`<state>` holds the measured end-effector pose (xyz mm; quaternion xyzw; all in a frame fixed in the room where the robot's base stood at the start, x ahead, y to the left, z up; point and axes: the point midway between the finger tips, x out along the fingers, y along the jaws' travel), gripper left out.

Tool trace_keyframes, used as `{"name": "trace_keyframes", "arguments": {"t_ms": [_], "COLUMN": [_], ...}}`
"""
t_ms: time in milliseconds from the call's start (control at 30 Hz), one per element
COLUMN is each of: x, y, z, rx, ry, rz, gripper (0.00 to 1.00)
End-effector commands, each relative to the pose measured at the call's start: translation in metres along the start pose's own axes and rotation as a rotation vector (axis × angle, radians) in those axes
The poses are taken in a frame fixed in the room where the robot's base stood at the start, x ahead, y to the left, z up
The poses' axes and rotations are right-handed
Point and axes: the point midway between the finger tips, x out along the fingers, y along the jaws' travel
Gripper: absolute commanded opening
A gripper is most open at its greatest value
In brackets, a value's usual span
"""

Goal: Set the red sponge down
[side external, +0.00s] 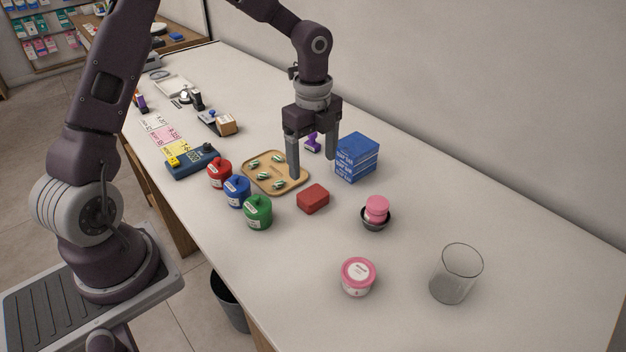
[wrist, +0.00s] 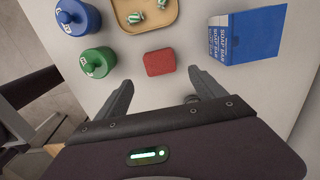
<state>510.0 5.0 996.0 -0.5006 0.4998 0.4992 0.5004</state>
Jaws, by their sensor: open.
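The red sponge (side external: 313,199) is a small red block lying flat on the white counter, in front of the wooden tray. In the wrist view the red sponge (wrist: 159,62) lies beyond my fingertips, between their lines. My gripper (side external: 312,166) is open and empty, with its fingers pointing down above the counter behind the sponge. Its two fingers also show apart in the wrist view (wrist: 160,78). Nothing is between them, and they look clear of the sponge.
A wooden tray (side external: 301,184) with several striped sweets and red, blue and green (side external: 258,212) jars stand left of the sponge. Blue soap boxes (side external: 357,158) stand right of my gripper. A pink tub (side external: 358,277), a dark bowl (side external: 376,222) and a glass (side external: 456,273) stand nearer the front right.

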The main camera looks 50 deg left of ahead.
Motion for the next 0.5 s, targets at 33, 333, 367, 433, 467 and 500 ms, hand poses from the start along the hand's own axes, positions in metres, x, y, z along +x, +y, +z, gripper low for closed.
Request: {"name": "trace_keyframes", "arguments": {"t_ms": [33, 333, 367, 433, 467, 500], "x": [-0.009, -0.027, -0.033, -0.055, -0.067, -0.086], "y": [-0.001, 0.003, 0.006, 0.021, 0.031, 0.048], "z": [0.001, -0.001, -0.002, -0.006, -0.008, -0.012], "rx": [-0.001, -0.014, -0.034, -0.126, -0.187, -0.286], "ry": [-0.001, -0.009, -0.021, -0.060, -0.081, -0.104], "rz": [-0.003, -0.003, -0.010, -0.040, -0.060, -0.096], "gripper": [0.79, 0.79, 0.79, 0.79, 0.79, 0.79]}}
